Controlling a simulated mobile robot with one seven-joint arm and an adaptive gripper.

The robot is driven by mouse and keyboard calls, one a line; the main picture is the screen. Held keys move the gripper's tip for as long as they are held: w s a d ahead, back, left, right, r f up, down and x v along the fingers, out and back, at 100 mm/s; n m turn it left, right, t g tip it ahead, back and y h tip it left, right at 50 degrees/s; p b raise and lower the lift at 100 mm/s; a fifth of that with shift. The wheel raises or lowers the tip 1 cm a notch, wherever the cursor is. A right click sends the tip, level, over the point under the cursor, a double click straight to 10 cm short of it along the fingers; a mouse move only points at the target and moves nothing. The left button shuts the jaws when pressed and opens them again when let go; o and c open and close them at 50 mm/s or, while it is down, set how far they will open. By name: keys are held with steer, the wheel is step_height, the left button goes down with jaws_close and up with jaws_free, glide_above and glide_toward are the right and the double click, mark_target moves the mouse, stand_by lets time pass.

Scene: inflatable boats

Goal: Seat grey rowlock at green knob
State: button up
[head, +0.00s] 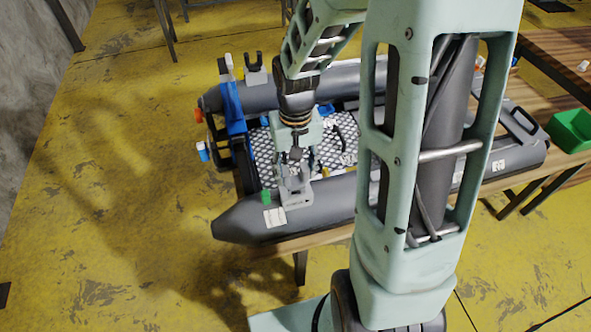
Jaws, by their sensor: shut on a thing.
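A dark inflatable boat (335,205) lies on a wooden table. A small green knob (266,197) shows at the near tube's left part, just above a white label. My gripper (295,180) points down over the near tube, just right of the green knob. It is shut on the grey rowlock (293,191), which is mostly hidden by the fingers. A light grey plate (298,201) lies on the tube directly below. The rowlock is at or very near this plate; I cannot tell whether it is seated in it.
A dark forked rowlock (255,67) stands on a grey base on the far tube. A blue upright part (233,105) is at the boat's left end. A green bin (573,130) stands at the right. My arm hides the boat's middle.

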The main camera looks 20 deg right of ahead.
mark_target(296, 182)
steer(key=shift+f+b, duration=0.6)
steer(key=shift+f, duration=0.25)
steer(key=o, duration=1.3)
steer(key=shift+c, duration=0.2)
step_height(296, 182, up, 12)
